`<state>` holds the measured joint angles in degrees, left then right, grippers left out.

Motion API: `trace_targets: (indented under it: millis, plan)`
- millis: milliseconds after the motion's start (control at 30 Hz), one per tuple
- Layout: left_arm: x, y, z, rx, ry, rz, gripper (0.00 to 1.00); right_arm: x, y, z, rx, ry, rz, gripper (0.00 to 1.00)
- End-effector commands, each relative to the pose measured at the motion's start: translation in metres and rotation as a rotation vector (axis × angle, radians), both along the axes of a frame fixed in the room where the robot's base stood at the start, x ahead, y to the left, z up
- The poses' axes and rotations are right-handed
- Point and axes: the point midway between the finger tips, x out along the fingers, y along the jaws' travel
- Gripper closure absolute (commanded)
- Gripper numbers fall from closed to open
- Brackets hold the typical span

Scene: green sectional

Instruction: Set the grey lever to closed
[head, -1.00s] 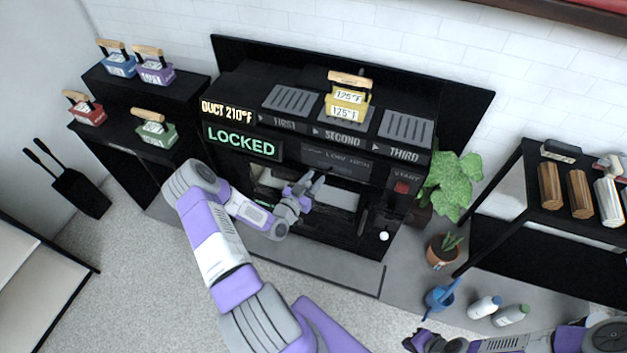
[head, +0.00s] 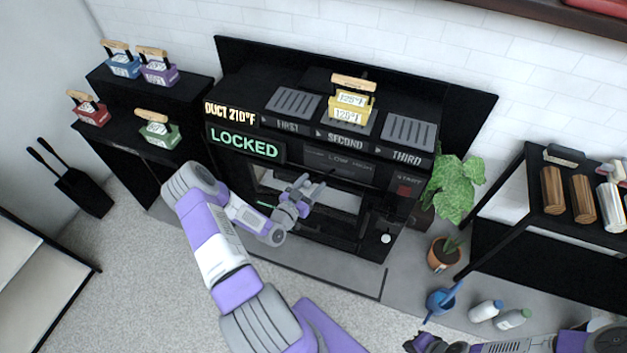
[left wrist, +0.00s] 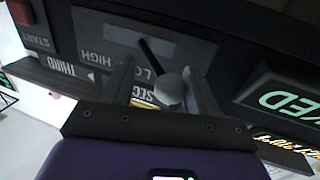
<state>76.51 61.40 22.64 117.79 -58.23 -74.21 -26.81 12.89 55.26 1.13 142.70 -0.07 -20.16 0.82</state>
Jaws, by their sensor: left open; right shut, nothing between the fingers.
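The lever's grey ball knob (left wrist: 168,88) sits on a black rod, in front of a panel marked LOW and HIGH, in the left wrist view. That view is upside down. My left gripper (left wrist: 160,74) is open, with one finger on each side of the knob; I cannot tell whether either touches it. In the head view my left gripper (head: 312,187) is in front of the black stove (head: 250,178), below the control panel (head: 340,163), and the lever is hidden there. My right gripper (head: 416,342) is shut and empty at the bottom edge.
A lit LOCKED sign (head: 245,144) is on the stove's left. A plant (head: 452,188) and a blue watering can (head: 441,300) stand to the right. The carpet in front is clear.

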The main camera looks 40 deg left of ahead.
Motion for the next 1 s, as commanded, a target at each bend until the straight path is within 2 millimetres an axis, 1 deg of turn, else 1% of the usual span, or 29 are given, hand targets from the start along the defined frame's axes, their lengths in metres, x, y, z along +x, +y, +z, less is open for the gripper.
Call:
trace_targets:
  millis: [33,100,200,333,500,1000]
  plan:
    - [-0.010,-0.001,0.002,-0.001,0.004,0.001,0.41,0.000,0.000,0.004,0.000,0.000,0.000,1.00]
    - [-0.023,-0.002,0.001,0.000,0.004,0.003,0.41,0.000,0.000,0.007,0.000,0.000,0.000,1.00]
    - [-0.038,-0.004,0.002,0.000,0.002,0.003,0.41,0.000,0.000,0.010,0.000,0.000,0.000,1.00]
    - [-0.051,-0.005,0.001,0.000,0.000,0.003,0.41,0.000,0.000,0.012,0.000,0.000,0.000,1.00]
    - [-0.056,-0.006,0.001,0.001,-0.001,0.002,0.41,0.000,0.000,0.012,0.000,0.000,0.000,1.00]
    - [-0.056,-0.006,0.001,0.001,-0.001,0.002,0.41,0.000,0.000,0.012,0.000,0.000,0.000,1.00]
